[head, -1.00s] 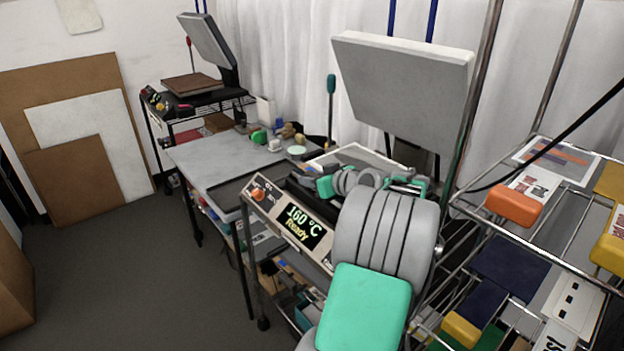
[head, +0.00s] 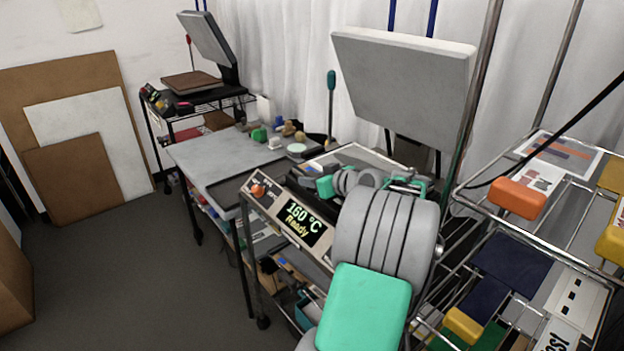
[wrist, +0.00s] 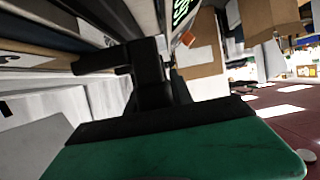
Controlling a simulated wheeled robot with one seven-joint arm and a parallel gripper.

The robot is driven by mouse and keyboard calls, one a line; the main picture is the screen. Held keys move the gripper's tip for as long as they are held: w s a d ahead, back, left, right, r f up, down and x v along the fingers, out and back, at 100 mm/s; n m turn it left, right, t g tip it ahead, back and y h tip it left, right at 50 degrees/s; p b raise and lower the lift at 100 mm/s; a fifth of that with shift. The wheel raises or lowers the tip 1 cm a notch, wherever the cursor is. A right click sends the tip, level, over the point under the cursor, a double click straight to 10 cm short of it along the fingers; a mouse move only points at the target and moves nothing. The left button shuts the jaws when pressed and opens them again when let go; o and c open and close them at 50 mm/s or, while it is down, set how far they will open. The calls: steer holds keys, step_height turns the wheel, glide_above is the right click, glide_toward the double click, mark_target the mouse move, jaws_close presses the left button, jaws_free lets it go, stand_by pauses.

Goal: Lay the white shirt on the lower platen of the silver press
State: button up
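The silver press shows in the head view with its pale grey upper platen (head: 400,85) raised and tilted back. Its display (head: 303,222) reads 160 °C Ready. Its lower platen (head: 362,155) lies below, partly hidden behind my arm. I cannot make out the white shirt for sure in either view. My gripper is mostly hidden by my arm in the head view, over the press's near side. In the wrist view its black fingers (wrist: 140,70) are close to a pale edge and dark layers; whether they are shut or hold anything is unclear.
A wire rack (head: 540,255) with folded navy and green cloth, orange and yellow blocks stands close on the right. A grey table (head: 215,158) with small objects lies left of the press. A second press (head: 207,60) stands at the back left. The floor at left is clear.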

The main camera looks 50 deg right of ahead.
steer(key=o, duration=0.5)
steer(key=shift+r, duration=0.1)
